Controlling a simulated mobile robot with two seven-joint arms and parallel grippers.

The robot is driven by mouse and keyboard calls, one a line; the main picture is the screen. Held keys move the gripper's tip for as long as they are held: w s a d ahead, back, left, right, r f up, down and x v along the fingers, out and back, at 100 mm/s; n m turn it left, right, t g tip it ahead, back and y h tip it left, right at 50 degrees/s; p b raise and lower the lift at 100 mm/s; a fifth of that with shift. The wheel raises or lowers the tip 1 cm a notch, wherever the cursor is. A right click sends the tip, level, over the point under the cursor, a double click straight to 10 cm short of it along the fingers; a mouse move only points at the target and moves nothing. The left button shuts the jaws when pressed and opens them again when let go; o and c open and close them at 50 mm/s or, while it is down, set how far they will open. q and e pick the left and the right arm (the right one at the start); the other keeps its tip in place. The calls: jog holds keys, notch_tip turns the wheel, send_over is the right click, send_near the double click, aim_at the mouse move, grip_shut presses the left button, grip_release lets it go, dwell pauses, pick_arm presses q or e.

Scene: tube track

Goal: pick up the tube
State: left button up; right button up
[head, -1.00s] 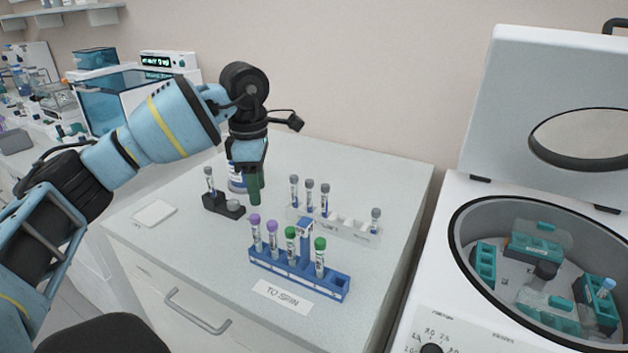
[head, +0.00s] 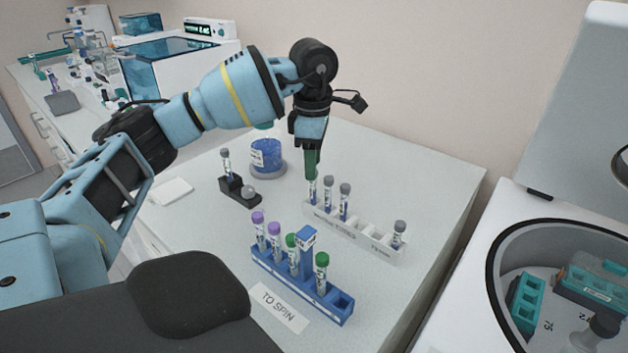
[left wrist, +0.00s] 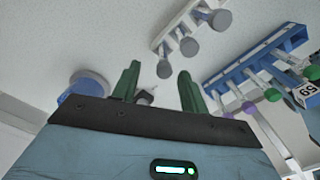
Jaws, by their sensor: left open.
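The white rack (head: 345,232) holds several grey-capped tubes: a close group at its left, including one tube (head: 344,200), and a lone tube (head: 398,236) at its right end. My left gripper (head: 312,165) points down over the rack's left end, its fingers overlapping the top of the leftmost tube. In the left wrist view its green fingers (left wrist: 158,82) are apart, with a grey cap (left wrist: 163,68) beyond the gap; contact cannot be told. The blue rack (head: 325,303) holds purple-capped and green-capped tubes. Another grey-capped tube (head: 226,164) stands in a black holder (head: 240,196). My right gripper is not in view.
A blue-filled jar (head: 267,156) stands behind the black holder. A "TO SPIN" label (head: 279,308) lies before the blue rack. An open centrifuge (head: 500,205) stands right of the counter. A white pad (head: 170,191) lies at left, with clear counter around it.

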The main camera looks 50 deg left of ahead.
aim_at(313, 192)
pick_arm(q)
jog(key=shift+s+d+f, duration=0.1)
jog(key=shift+d+f, duration=0.05)
jog(key=shift+f, duration=1.15)
jog(key=shift+s+d+f, duration=0.1)
jog(key=shift+f, duration=1.2)
jog(key=c, duration=0.8)
